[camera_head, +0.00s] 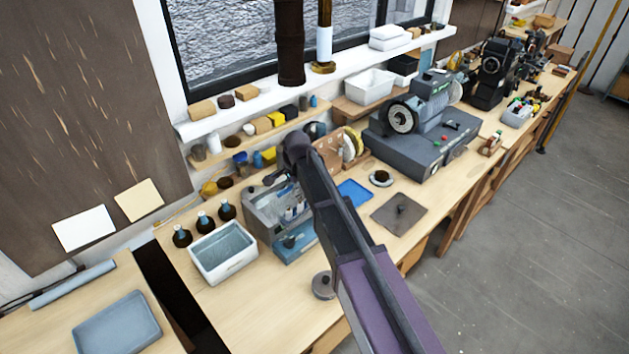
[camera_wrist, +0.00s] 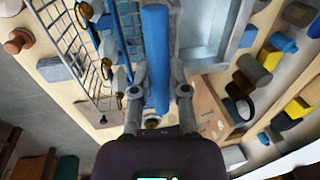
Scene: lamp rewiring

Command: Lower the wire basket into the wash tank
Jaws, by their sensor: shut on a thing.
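My gripper (camera_wrist: 158,93) is shut on the blue bar handle (camera_wrist: 155,50) of the wire basket (camera_wrist: 76,42). The basket's wire mesh is left of the handle in the wrist view, with several brass-tipped parts beside the bar. The grey wash tank (camera_head: 262,205), with a blue front, stands on the bench in the head view. A grey open rim to the right of the handle in the wrist view seems to be the tank. In the head view my arm hides much of the gripper and basket. I cannot tell how far the basket is inside the tank.
A white tub (camera_head: 222,252) and several dark bottles (camera_head: 204,220) stand left of the tank. A dark flat lid (camera_head: 398,214) and a blue tray (camera_head: 354,192) lie to its right. Shelves with small pots and blocks run behind. A grey machine (camera_head: 420,135) stands farther right.

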